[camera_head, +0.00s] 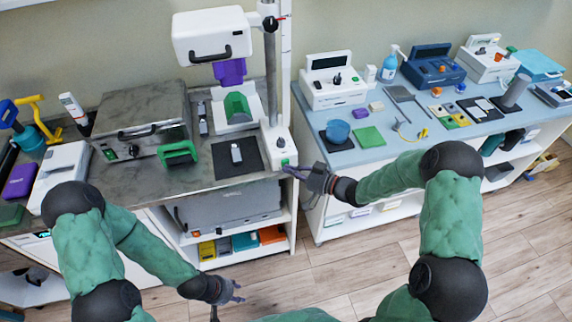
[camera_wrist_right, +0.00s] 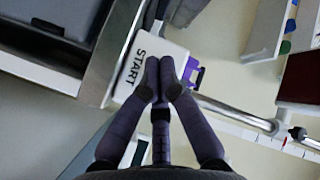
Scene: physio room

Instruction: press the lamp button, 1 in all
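A white pole base (camera_head: 278,146) with a small green button (camera_head: 285,162) stands at the right end of the grey counter. In the right wrist view, a white housing marked START (camera_wrist_right: 138,66) lies right behind my fingertips. The button itself is not clearly visible there. My right gripper (camera_head: 287,170) is at the front of the base, just below the green button. In the wrist view its fingers (camera_wrist_right: 160,64) are together and hold nothing. I cannot tell whether they touch the housing. My left gripper (camera_head: 240,292) hangs low over the floor, fingers apart and empty.
A white unit (camera_head: 211,38) is mounted on the upright pole (camera_head: 285,70). The grey counter (camera_head: 222,182) holds a steel box (camera_head: 140,112) and a black pad (camera_head: 237,157). A blue-topped table (camera_head: 400,130) with several devices stands to the right. The floor in front is clear.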

